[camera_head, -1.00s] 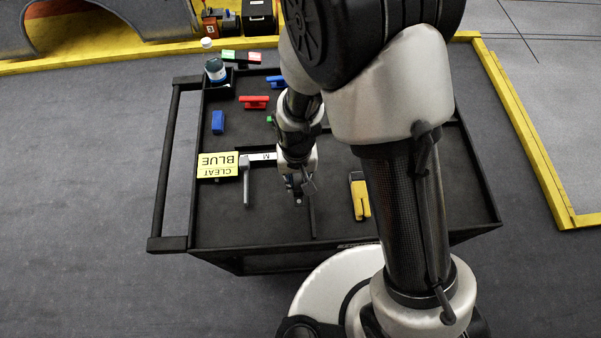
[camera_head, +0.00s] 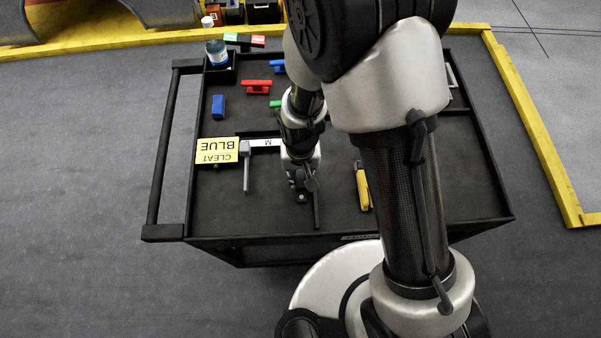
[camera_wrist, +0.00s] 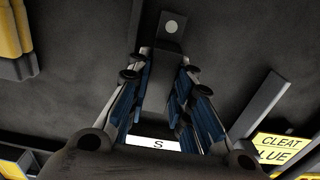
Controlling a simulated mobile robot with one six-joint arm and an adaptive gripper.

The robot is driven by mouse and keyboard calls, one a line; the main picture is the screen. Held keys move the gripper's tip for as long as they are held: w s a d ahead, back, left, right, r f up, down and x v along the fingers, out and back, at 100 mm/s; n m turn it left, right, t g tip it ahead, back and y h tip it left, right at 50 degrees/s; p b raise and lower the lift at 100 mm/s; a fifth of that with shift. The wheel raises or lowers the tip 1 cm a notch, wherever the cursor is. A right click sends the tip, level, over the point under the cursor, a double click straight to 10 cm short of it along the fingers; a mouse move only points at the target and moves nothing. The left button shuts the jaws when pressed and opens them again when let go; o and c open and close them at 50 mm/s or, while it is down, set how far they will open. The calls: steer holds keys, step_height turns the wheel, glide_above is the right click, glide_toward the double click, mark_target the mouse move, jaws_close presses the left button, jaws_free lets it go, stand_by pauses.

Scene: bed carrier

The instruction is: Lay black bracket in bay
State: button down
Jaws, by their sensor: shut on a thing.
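The black bracket (camera_wrist: 172,32) is between the two blue-padded fingers of my gripper (camera_wrist: 160,80) in the wrist view. Its end tab with a light round hole sticks out beyond the fingertips. In the head view my gripper (camera_head: 301,182) points down over the front middle of the dark cart top (camera_head: 225,220), with the bracket's small dark end (camera_head: 302,197) below it. A white strip marked S (camera_wrist: 153,145) shows behind the fingers in the wrist view. I cannot tell whether the bracket touches the surface.
A grey T-shaped piece (camera_head: 246,168) and a yellow CLEAT BLUE card (camera_head: 217,150) lie left of my gripper. A thin dark divider (camera_head: 317,210) is close on its right, with a yellow-and-black item (camera_head: 363,186) beyond. Red (camera_head: 256,86) and blue (camera_head: 218,106) pieces lie farther back.

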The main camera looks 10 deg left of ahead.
mark_target(300, 175)
steer(key=shift+f+b, duration=0.45)
steer(key=shift+f, duration=0.15)
steer(key=c, duration=1.3)
jaws_free()
steer(key=shift+c, duration=0.2)
step_height(300, 175, up, 12)
